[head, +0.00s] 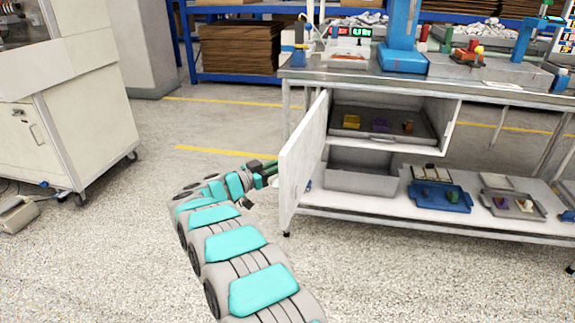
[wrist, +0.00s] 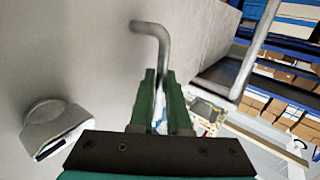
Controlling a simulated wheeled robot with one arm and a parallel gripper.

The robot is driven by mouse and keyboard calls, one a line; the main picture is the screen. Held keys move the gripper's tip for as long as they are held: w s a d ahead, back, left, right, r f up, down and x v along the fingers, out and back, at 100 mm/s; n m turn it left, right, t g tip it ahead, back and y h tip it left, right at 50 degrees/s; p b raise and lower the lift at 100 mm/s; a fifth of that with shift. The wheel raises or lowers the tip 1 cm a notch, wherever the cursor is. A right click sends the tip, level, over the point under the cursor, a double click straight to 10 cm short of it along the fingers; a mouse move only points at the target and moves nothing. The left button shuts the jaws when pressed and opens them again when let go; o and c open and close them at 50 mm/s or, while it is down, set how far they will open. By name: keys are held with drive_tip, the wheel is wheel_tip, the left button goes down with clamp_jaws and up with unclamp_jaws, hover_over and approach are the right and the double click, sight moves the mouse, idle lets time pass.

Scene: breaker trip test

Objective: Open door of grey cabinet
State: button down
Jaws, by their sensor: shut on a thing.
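The grey cabinet (head: 447,132) sits under the workbench. Its door (head: 303,160) stands swung well out to the left, and a tray with small coloured items shows inside. In the wrist view the door's grey face (wrist: 60,55) fills the left. A bent metal handle (wrist: 152,29) runs down between the green fingers of my gripper (wrist: 162,100). My gripper is shut on this handle; in the head view it (head: 268,172) is at the door's outer face. The handle itself is hidden in the head view. A rounded fitting (wrist: 55,125) sticks out from the door face.
A blue tray (head: 440,205) and a grey tray (head: 513,215) with small parts stand on the lower shelf (head: 385,213). A beige wheeled cabinet (head: 85,120) stands at left. Bare floor lies between it and my arm. The bench top (head: 340,77) is crowded.

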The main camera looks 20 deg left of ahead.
drive_tip(key=shift+w+a+g+h, duration=0.2)
drive_tip(key=shift+a+g+h, duration=0.15)
drive_tip(key=shift+a, duration=0.3)
drive_tip(key=c, duration=0.9)
unclamp_jaws()
drive_tip(key=b+v, duration=0.1)
drive_tip(key=v, duration=0.6)
drive_tip(key=shift+s+a, duration=0.3)
